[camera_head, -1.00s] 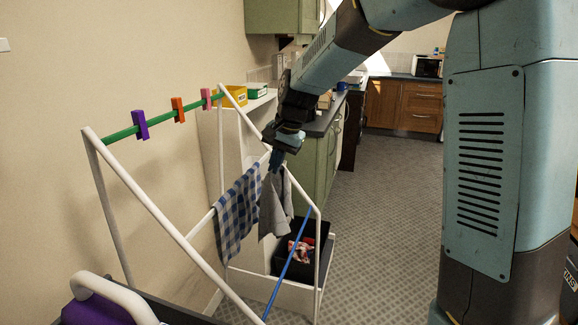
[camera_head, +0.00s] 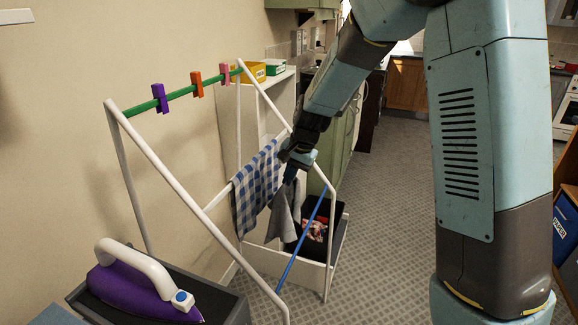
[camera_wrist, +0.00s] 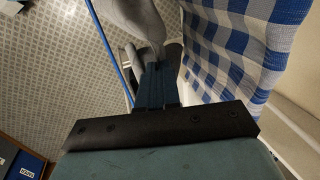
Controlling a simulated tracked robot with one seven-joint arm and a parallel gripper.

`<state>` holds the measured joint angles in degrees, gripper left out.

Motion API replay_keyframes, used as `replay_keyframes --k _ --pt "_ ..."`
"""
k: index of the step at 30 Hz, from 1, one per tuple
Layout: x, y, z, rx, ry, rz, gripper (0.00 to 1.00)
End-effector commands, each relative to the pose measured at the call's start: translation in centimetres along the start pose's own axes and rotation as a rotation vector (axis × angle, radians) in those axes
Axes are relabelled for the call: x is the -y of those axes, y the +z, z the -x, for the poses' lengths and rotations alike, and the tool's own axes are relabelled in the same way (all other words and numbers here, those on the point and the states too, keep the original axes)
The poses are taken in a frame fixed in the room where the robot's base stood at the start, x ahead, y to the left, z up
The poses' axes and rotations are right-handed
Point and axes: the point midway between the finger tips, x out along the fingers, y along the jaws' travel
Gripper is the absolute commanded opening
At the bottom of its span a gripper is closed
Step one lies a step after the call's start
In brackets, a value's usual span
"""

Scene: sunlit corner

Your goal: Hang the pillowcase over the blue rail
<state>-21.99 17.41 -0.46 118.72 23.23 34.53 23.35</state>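The blue rail (camera_head: 303,238) runs low along the front of the white drying rack (camera_head: 170,165). My gripper (camera_head: 291,176) is above and behind the blue rail, beside a blue-and-white checked cloth (camera_head: 257,190) that hangs over a white bar. A plain grey cloth, which looks like the pillowcase (camera_head: 281,218), hangs down from my fingertips. In the wrist view my fingers (camera_wrist: 155,82) are together on the bunched grey cloth (camera_wrist: 135,20). The blue rail (camera_wrist: 108,45) passes left of the cloth there, apart from it.
A green top rail (camera_head: 180,93) carries purple, orange and pink pegs. A purple iron (camera_head: 135,285) stands on a dark surface at the lower left. Open floor (camera_head: 385,220) lies to the right.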

Motion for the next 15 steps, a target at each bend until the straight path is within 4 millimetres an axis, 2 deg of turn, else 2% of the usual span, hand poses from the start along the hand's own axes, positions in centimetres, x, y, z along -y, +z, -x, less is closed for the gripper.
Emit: replay_keyframes --k 12,15 --pt "-1.7 0.0 -5.3 0.001 0.001 -0.001 0.0" --pt "-2.7 -0.2 -5.2 0.0 -0.013 -0.007 0.0"
